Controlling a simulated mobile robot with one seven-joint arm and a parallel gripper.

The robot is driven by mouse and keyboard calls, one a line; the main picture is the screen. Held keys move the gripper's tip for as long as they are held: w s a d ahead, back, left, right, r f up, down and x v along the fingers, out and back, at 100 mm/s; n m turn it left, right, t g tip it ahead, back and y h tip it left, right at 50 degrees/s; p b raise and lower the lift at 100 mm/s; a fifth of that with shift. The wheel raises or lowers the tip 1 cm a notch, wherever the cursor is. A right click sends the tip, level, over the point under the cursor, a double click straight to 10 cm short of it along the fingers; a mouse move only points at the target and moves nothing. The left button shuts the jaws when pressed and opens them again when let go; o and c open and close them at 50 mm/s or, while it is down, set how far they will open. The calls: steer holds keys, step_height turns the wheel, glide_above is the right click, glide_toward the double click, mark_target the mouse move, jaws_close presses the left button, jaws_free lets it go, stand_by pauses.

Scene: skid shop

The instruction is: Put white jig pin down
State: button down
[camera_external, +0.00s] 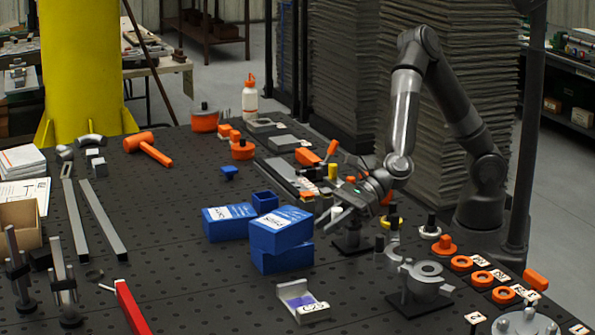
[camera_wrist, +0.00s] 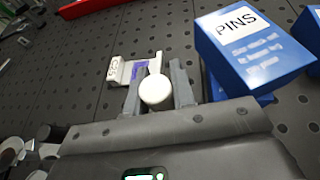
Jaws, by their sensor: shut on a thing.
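The white jig pin (camera_wrist: 156,91) shows in the wrist view as a round white end between the two grey fingers. My gripper (camera_wrist: 158,98) is shut on it. In the outside view my gripper (camera_external: 336,214) hangs above the table, just right of the stacked blue boxes; the pin is too small to make out clearly there. A whitish holder with a purple patch and a label (camera_external: 301,311) sits on the table nearer the camera. The holder also shows beyond the pin in the wrist view (camera_wrist: 116,72). The pin's lower part is hidden.
Stacked blue boxes (camera_external: 280,238) stand beside my gripper; one reads PINS in the wrist view (camera_wrist: 255,50). A grey round fixture (camera_external: 425,283) and orange rings (camera_external: 461,263) lie to the right. A red bar (camera_external: 131,308) lies front left. The dark perforated table (camera_external: 190,285) is clear left of the holder.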

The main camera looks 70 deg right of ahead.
step_height(320, 180, up, 6)
steer(key=shift+t, duration=0.3)
steer(key=w, duration=0.3)
steer(key=w+d, duration=0.1)
steer(key=w, duration=0.2)
steer(key=w+d, duration=0.1)
steer(key=w, duration=0.1)
steer(key=shift+w+d+r, duration=0.15)
steer(key=shift+w+d, duration=0.05)
steer(key=shift+w, duration=0.2)
steer(key=w+d+r+m+t+h, duration=0.1)
steer(key=w+d, duration=0.8)
steer(key=w, duration=0.3)
steer(key=w+d+m, duration=0.1)
steer(key=w+d, duration=0.7)
steer(key=w, duration=0.4)
steer(key=w+d+f+m+t+h, duration=0.1)
steer(key=w+d, duration=0.4)
steer(key=d, duration=0.9)
steer(key=w+d+m+h, duration=0.1)
steer(key=w+d, duration=0.5)
steer(key=d, duration=0.7)
steer(key=w+d+f+m+t+h, duration=0.1)
steer(key=w+d, duration=0.4)
steer(key=d, duration=0.9)
glide_above(215, 170)
step_height(215, 170, down, 12)
steer(key=shift+r, duration=0.2)
steer(key=shift+f, duration=2)
